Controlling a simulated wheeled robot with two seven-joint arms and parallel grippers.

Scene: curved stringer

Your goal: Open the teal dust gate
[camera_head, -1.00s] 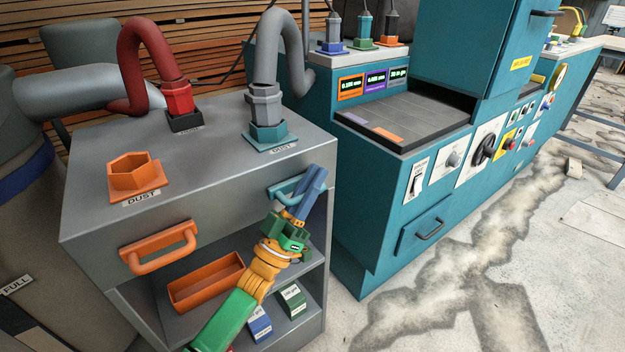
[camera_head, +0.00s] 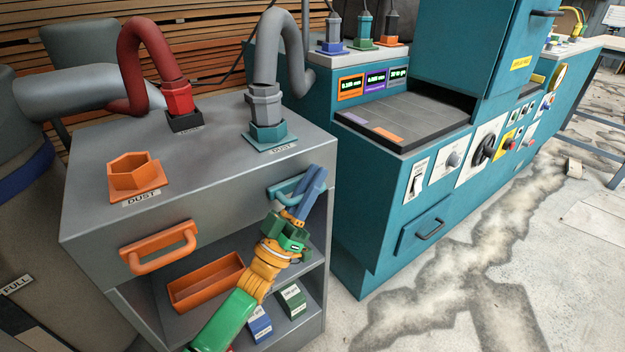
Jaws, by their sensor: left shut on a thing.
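The teal dust gate handle (camera_head: 280,188) is on the front face of the grey cabinet, at its right end. It is partly hidden behind my left gripper. My left gripper (camera_head: 312,182), with blue fingers, is at this handle and shut on it. The gate's teal hexagonal port (camera_head: 268,135) sits on the cabinet top, with a grey hose plugged into it and a DUST label in front. My right gripper is not in view.
The grey cabinet (camera_head: 90,205) also carries an orange handle (camera_head: 160,248) and an empty orange hexagonal port (camera_head: 133,175). A red hose (camera_head: 140,50) stands in a dark port. An orange tray (camera_head: 205,282) and small boxes lie on the shelf. A teal machine (camera_head: 365,235) stands to the right.

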